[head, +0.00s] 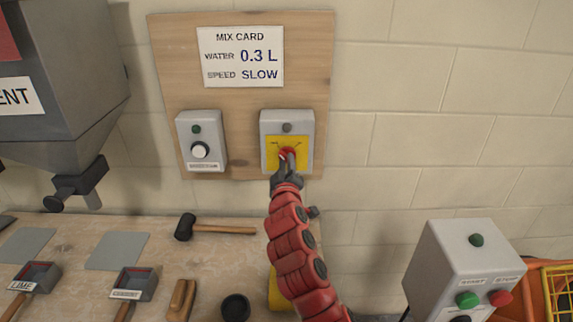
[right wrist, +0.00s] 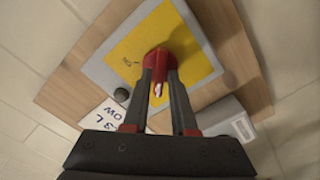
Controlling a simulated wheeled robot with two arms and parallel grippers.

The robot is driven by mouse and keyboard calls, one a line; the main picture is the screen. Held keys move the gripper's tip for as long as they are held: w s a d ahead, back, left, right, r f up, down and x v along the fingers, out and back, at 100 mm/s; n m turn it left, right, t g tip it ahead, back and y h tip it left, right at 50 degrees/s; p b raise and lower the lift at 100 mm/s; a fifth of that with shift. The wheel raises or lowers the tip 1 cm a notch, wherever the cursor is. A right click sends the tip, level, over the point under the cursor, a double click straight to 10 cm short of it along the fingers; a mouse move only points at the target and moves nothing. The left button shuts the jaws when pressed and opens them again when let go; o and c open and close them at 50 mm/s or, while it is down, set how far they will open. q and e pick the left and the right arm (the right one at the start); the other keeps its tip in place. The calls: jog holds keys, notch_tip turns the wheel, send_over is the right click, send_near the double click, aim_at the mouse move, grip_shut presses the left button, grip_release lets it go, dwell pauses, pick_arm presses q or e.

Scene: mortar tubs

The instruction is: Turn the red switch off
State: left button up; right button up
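The red switch (head: 288,152) is a rotary knob on a yellow plate (head: 272,160) on the front of a grey box (head: 308,125), on the wooden wall board. The small round lamp (head: 288,127) above the plate looks grey and unlit. My right gripper (head: 286,168) is at the knob. In the right wrist view its two fingers (right wrist: 160,66) close in on either side of the red knob (right wrist: 184,44) and appear to grip it. A pale pointer line shows between the fingers. The plate's labels are too small to read. My left gripper is out of view.
A second grey box (head: 183,130) with a white knob (head: 200,150) sits to the left, below the mix card (head: 240,57). A mallet (head: 215,229) and scoops lie on the bench. A grey control box (head: 445,260) with green and red buttons stands at the right.

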jog(key=shift+o, duration=1.1)
jog(key=s+b, duration=0.4)
jog(key=s, duration=1.3)
jog(key=shift+s, duration=0.2)
